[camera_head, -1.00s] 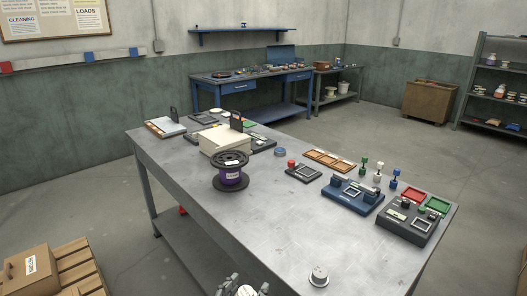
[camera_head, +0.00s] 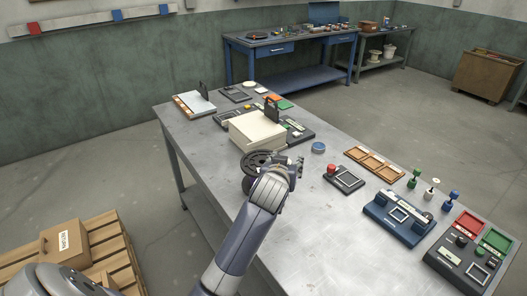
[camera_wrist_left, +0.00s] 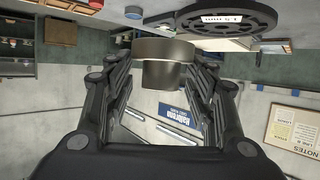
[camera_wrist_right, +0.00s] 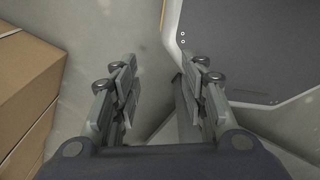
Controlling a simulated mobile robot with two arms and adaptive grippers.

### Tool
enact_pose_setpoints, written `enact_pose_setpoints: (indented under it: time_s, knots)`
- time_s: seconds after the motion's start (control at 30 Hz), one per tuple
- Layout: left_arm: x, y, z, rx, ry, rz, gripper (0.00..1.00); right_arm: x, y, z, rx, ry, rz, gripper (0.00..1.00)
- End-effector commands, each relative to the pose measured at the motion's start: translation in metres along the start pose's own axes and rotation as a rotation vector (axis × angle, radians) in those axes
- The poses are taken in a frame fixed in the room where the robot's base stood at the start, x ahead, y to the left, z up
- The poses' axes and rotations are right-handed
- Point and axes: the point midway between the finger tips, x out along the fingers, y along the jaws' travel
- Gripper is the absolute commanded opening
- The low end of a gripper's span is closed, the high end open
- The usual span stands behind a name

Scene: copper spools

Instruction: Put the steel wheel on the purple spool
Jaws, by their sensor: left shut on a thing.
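My left gripper (camera_head: 291,163) is beside the right edge of the purple spool's black upper flange (camera_head: 262,158) in the head view. In the left wrist view, the left gripper (camera_wrist_left: 163,85) is shut on the steel wheel (camera_wrist_left: 165,50), a metal disc with a narrower hub. The spool's slotted black flange (camera_wrist_left: 228,20), with a white label, shows at the upper right there, overlapping the wheel in the picture. I cannot tell whether they touch. The spool's purple core is hidden. My right gripper (camera_wrist_right: 160,95) is open and empty, away from the spool.
A cream box (camera_head: 257,136) stands just behind the spool. A blue round item (camera_head: 318,147), a dark pad with a red knob (camera_head: 344,178) and a blue fixture (camera_head: 398,218) lie to the right. Cardboard boxes (camera_head: 68,243) stand on a pallet at the lower left. Bare tabletop (camera_head: 325,225) lies in front.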

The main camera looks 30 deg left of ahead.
Motion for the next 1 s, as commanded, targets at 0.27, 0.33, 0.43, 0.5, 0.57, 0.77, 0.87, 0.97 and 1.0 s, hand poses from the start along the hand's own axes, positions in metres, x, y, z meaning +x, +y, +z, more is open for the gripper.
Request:
enact_pose_setpoints:
  time_s: [0.27,0.33,0.43,0.5,0.57,0.77,0.87,0.97,1.0]
  knots:
    - [0.051,-0.053,-0.02,0.003,0.001,-0.004,0.23,-0.022,-0.006,-0.002,-0.001,0.002,-0.008,0.4]
    - [0.063,-0.065,-0.023,0.003,0.002,-0.003,0.23,-0.026,-0.009,-0.005,0.0,0.007,-0.012,0.4]
    - [0.077,-0.08,-0.027,0.002,0.002,-0.004,0.23,-0.03,-0.013,-0.012,0.001,0.016,-0.016,0.4]
    - [0.085,-0.085,-0.028,0.001,0.002,-0.001,0.23,-0.032,-0.013,-0.015,0.001,0.022,-0.016,0.4]
    - [0.089,-0.089,-0.029,0.002,0.003,0.0,0.23,-0.033,-0.013,-0.017,0.001,0.025,-0.016,0.4]
    - [0.097,-0.093,-0.02,0.0,-0.002,0.001,0.23,-0.038,-0.01,-0.017,0.0,0.023,-0.013,0.4]
    - [0.102,-0.093,-0.007,0.0,-0.001,0.001,0.23,-0.043,-0.008,-0.016,-0.001,0.021,-0.01,0.4]
    - [0.106,-0.093,0.002,0.001,0.001,0.001,0.23,-0.045,-0.005,-0.015,-0.002,0.019,-0.007,0.4]
    - [0.107,-0.093,0.004,0.001,0.002,0.001,0.23,-0.045,-0.004,-0.014,-0.002,0.018,-0.006,0.4]
